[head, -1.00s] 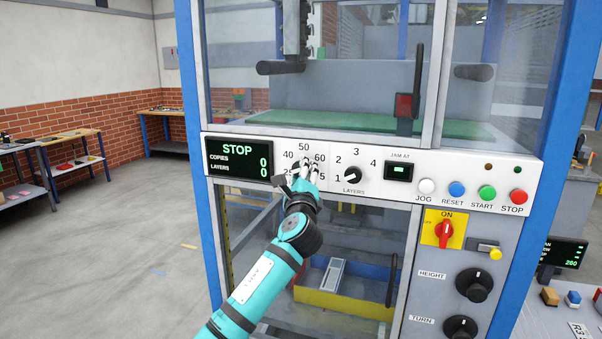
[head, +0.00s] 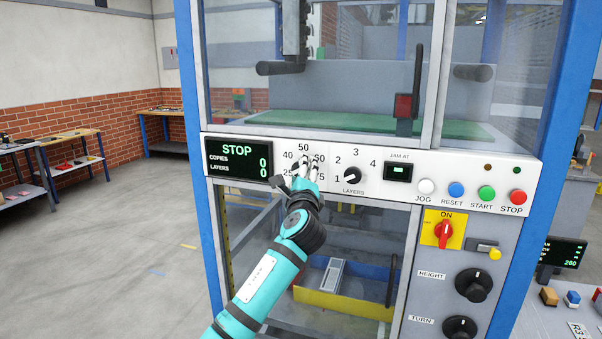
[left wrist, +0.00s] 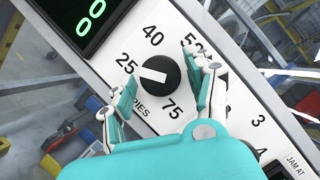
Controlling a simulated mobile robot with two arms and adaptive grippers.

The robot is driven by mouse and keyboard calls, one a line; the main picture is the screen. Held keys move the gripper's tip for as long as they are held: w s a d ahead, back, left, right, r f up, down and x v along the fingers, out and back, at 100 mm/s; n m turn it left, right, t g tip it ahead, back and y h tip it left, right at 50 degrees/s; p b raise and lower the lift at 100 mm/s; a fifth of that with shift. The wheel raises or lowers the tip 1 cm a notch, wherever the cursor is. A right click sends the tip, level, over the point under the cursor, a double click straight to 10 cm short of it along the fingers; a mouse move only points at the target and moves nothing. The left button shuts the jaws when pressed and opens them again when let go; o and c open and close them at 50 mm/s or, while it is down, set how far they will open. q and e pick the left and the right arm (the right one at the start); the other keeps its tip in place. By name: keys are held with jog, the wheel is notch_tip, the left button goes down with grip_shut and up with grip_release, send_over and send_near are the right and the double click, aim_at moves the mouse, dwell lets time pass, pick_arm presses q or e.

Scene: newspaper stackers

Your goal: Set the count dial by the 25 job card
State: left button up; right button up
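The pointer's white bar lies toward the 25. My left gripper (left wrist: 162,82) is open, its fingers on either side of the knob with small gaps visible. In the head view my left gripper (head: 305,172) covers most of the dial. The display (head: 238,159) reads STOP, copies 0, layers 0. My right gripper is out of view. I cannot make out a 25 job card.
The layers dial (head: 352,176) sits just right of my gripper, with the jam display (head: 398,172) beyond it. Jog (head: 427,186), reset (head: 456,190), start (head: 487,193) and stop (head: 518,197) buttons follow. Glass panels lie above and below the strip.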

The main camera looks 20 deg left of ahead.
pick_arm(q)
jog(key=shift+o, duration=0.4)
jog(key=v, duration=1.2)
